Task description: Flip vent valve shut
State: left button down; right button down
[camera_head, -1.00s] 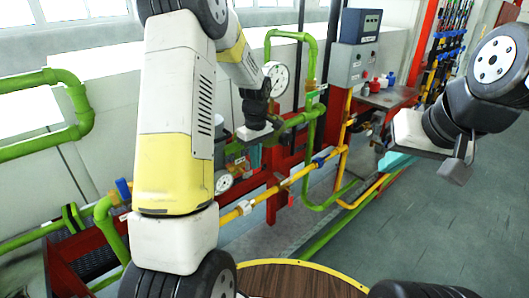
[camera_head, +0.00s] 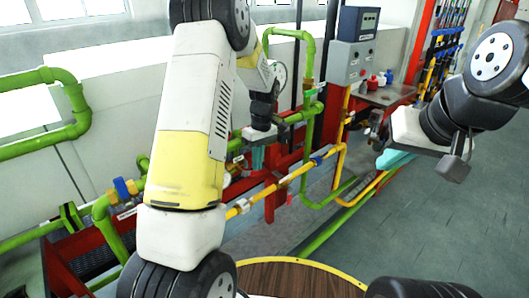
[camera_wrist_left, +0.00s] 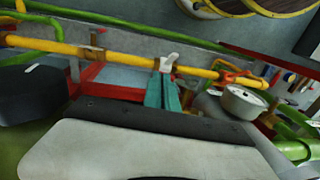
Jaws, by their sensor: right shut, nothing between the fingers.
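My left gripper (camera_head: 258,158) points down beside the yellow pipe (camera_head: 288,180) in the head view. In the left wrist view its two teal fingers (camera_wrist_left: 163,92) lie close together with a narrow dark gap; whether they are fully shut is unclear. A small white valve handle (camera_wrist_left: 167,62) shows on the yellow pipe right at their tips; I cannot tell if they touch it. A blue valve part (camera_head: 317,161) sits further along this pipe in the head view. Which fitting is the vent valve is not clear. My right gripper (camera_head: 396,159) is shut and empty at the right, partly hidden by its wrist.
Green pipes (camera_head: 308,95) rise behind the left gripper. A grey control box (camera_head: 352,62) stands behind on a red frame. A round table (camera_head: 290,278) is at the front. Floor at the right is clear. In the wrist view a silver round part (camera_wrist_left: 243,101) is right of the fingers.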

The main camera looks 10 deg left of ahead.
pick_arm(q)
jog(key=shift+w+f, duration=0.1)
jog(key=shift+f, duration=0.2)
dwell(0.4)
jog(key=shift+r, duration=0.1)
jog(key=shift+r, duration=0.7)
notch_tip(320, 180, up, 8)
jog(key=shift+w+d, duration=0.4)
dwell(0.3)
jog(key=d+r+y, duration=0.1)
jog(key=d+r, duration=0.1)
jog(key=d+r+t+y, duration=0.1)
jog(key=d+r+y, duration=0.1)
jog(key=shift+s+d+t, duration=0.1)
jog(key=shift+s+t, duration=0.05)
jog(key=shift+t, duration=0.15)
